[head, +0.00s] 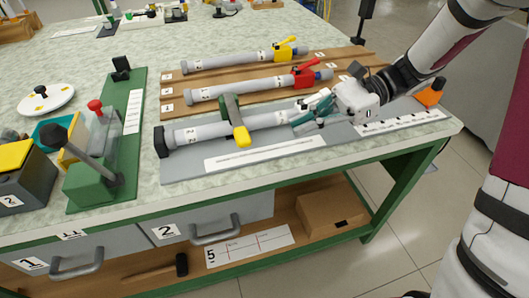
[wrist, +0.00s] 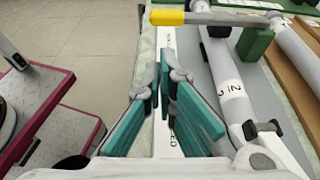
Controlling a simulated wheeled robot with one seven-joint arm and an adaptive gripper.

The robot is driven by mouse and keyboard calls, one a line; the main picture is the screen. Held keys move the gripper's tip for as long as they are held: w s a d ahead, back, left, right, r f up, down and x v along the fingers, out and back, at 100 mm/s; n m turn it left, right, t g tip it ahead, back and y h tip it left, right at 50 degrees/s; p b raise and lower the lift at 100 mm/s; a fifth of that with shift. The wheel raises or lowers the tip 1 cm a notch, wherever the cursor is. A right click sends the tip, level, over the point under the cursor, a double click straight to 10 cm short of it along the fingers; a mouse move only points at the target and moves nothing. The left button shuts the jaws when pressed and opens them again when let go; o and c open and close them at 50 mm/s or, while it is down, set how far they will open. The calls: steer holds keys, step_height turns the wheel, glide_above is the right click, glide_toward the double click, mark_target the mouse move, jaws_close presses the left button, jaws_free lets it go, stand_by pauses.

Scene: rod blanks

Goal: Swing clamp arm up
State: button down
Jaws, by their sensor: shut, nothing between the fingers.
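The clamp arm has a green body (head: 231,108) and a yellow end (head: 242,136). It lies down across the grey rod labelled 2 (head: 190,134) on the grey fixture plate (head: 180,168). In the wrist view, its yellow end (wrist: 195,18) lies near the top, left of a green block (wrist: 255,42), with the rod (wrist: 228,85) passing below. My gripper (head: 303,118) is beside the right part of the rod, to the right of the clamp arm and apart from it. Its teal fingers (wrist: 163,85) are shut and empty, pointing towards the yellow end.
Two more rods, with yellow (head: 285,48) and red (head: 305,75) valve handles, lie on wooden boards behind. A green fixture with a red knob (head: 95,106) stands left. The table's front edge is near.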

mark_target(259, 158)
steer(key=shift+f, duration=0.1)
stand_by(0.3)
steer(key=b+x, duration=0.3)
steer(key=x, duration=0.7)
steer(key=shift+w, duration=0.1)
steer(key=shift+r, duration=0.25)
